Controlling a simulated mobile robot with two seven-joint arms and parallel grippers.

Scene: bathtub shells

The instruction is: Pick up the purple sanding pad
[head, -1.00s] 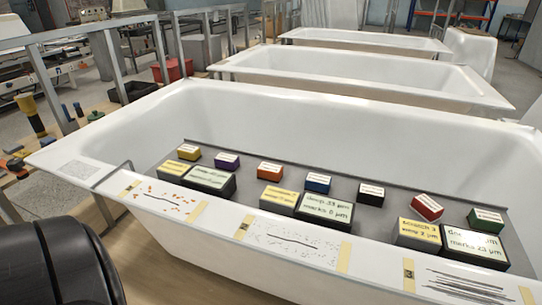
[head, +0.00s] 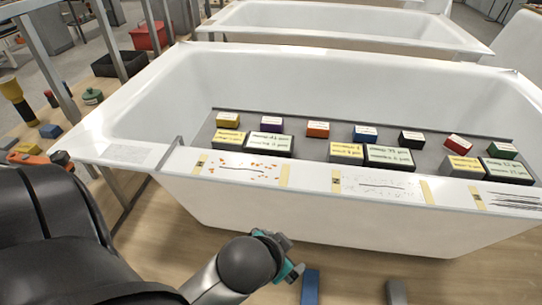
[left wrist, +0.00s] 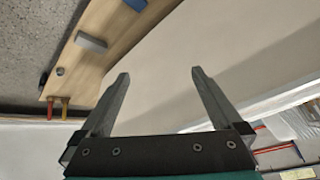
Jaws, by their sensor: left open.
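The purple sanding pad (head: 271,125) is a small block with a white label on top. It sits on the grey shelf (head: 310,147) across the near bathtub, between a yellow pad and an orange pad. My left gripper (left wrist: 158,76) is open and empty in the left wrist view, with its two grey fingers spread apart. In the head view its wrist is low in front of the tub, well below and apart from the purple pad, and the fingers cannot be made out. The purple pad does not show in the left wrist view. My right gripper is not in view.
Yellow (head: 227,120), orange (head: 318,129), blue (head: 365,133), black (head: 412,140), red (head: 458,144) and green (head: 502,150) pads share the shelf. Labelled boxes (head: 268,142) stand before them. The white tub rim (head: 240,168) lies between my gripper and the shelf.

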